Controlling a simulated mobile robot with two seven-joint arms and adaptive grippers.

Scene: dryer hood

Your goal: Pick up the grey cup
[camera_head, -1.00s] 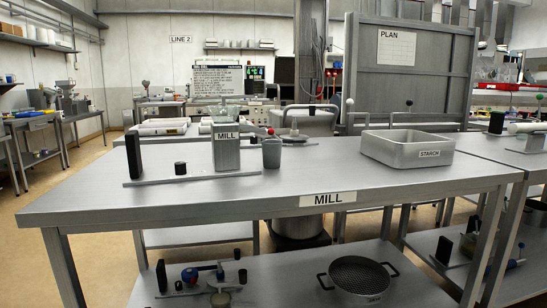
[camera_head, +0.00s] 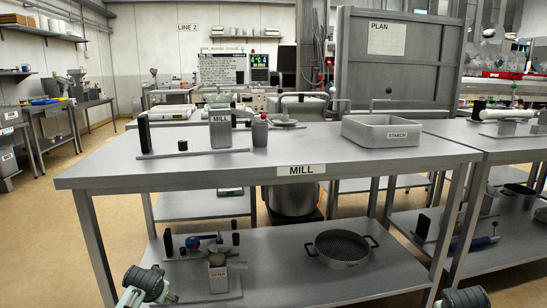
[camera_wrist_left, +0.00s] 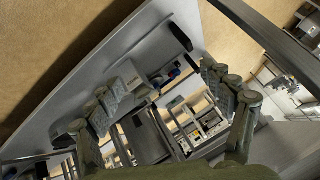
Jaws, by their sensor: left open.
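The small grey cup (camera_head: 260,133) stands upright on the mill table, just right of the grey mill block (camera_head: 220,131) labelled MILL. Something small and dark shows at its top edge; I cannot tell if it belongs to the cup. My left gripper (camera_head: 148,286) is low at the bottom left of the head view, in front of the table and far from the cup. In the left wrist view the left gripper (camera_wrist_left: 168,85) is open, its fingers apart with nothing held between them. Only part of my right gripper (camera_head: 462,298) shows at the bottom right edge.
The mill table (camera_head: 330,168) has a clear front half. A starch tray (camera_head: 382,138) stands right of the cup. A dark upright plate (camera_head: 144,135) stands at the left. The lower shelf holds a sieve pan (camera_head: 341,247) and a small device (camera_head: 217,272).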

